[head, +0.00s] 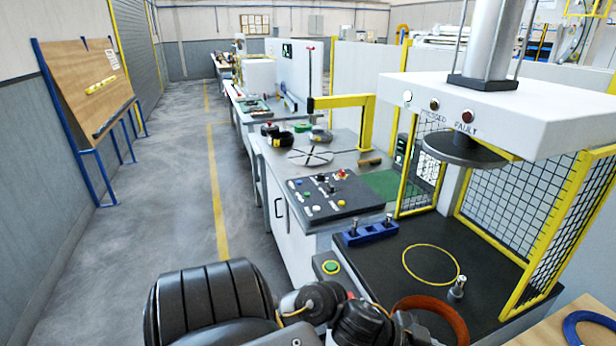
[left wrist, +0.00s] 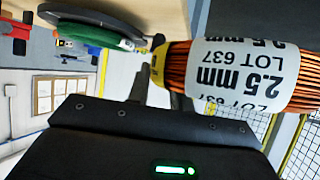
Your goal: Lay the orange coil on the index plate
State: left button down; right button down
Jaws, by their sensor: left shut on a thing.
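The orange coil (head: 432,310) is a copper-coloured ring low in the head view, above the front edge of the black press table. In the left wrist view the coil (left wrist: 178,68) is close up, with a white label reading 2.5 mm LOT 637. My left gripper (left wrist: 162,80) is shut on it, and the coil hides part of the fingertips. The index plate (head: 310,156) appears to be the flat grey disc with dark crossing slots on the bench beyond the control panel. It looks bare, and the coil is well apart from it. My right gripper is not in view.
The black press table (head: 385,262) bears a yellow circle, a blue block (head: 369,234) and a small metal post (head: 457,288). The press head (head: 462,150) and yellow mesh guards (head: 520,205) stand right. A yellow arm (head: 366,122) rises behind the disc. A blue ring (head: 588,328) lies bottom right.

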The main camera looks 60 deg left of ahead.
aim_at(311, 155)
jog(key=k, duration=0.25)
jog(key=u, duration=2.75)
jog(key=i, duration=3.4)
jog(key=z, duration=2.95)
